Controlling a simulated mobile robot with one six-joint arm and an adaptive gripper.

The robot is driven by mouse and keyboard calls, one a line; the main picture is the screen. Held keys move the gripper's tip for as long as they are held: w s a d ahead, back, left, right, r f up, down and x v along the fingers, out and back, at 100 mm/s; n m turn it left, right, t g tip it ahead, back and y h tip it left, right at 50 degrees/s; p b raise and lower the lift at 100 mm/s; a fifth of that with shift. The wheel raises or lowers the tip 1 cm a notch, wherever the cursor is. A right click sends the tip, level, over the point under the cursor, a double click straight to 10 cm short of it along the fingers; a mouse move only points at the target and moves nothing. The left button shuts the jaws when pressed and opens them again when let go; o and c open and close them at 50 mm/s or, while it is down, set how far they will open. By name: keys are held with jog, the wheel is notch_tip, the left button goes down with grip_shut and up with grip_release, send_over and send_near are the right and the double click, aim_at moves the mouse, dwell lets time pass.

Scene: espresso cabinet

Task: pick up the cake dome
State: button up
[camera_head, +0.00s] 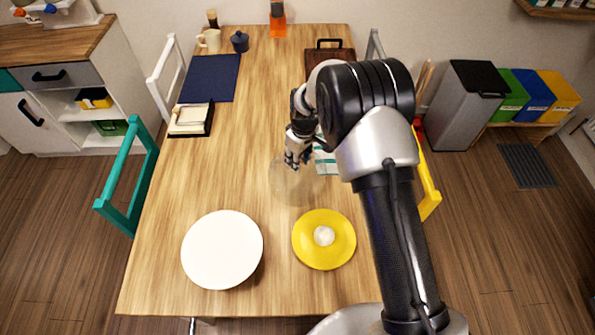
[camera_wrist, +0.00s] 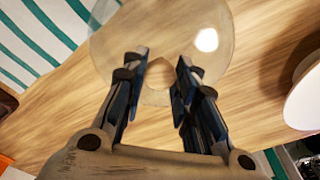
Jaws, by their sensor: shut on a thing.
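The cake dome (camera_head: 293,187) is a clear, see-through bell, faint against the wooden table in the head view. It also shows in the wrist view as a round, glassy shape (camera_wrist: 125,35) with a bright glint. My gripper (camera_head: 296,164) is above it, shut on its small top knob. In the wrist view the two fingers (camera_wrist: 160,68) stand on either side of the knob. I cannot tell for sure whether the dome's rim touches the table or is raised.
A white round plate or stand (camera_head: 222,249) and a yellow plate (camera_head: 324,255) with a white ball stand nearer the front edge. A teal-striped cloth (camera_head: 327,166) lies right of the dome. A dark blue mat (camera_head: 209,77) and napkin holder (camera_head: 189,120) are at left.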

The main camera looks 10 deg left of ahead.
grip_shut()
dwell(0.4)
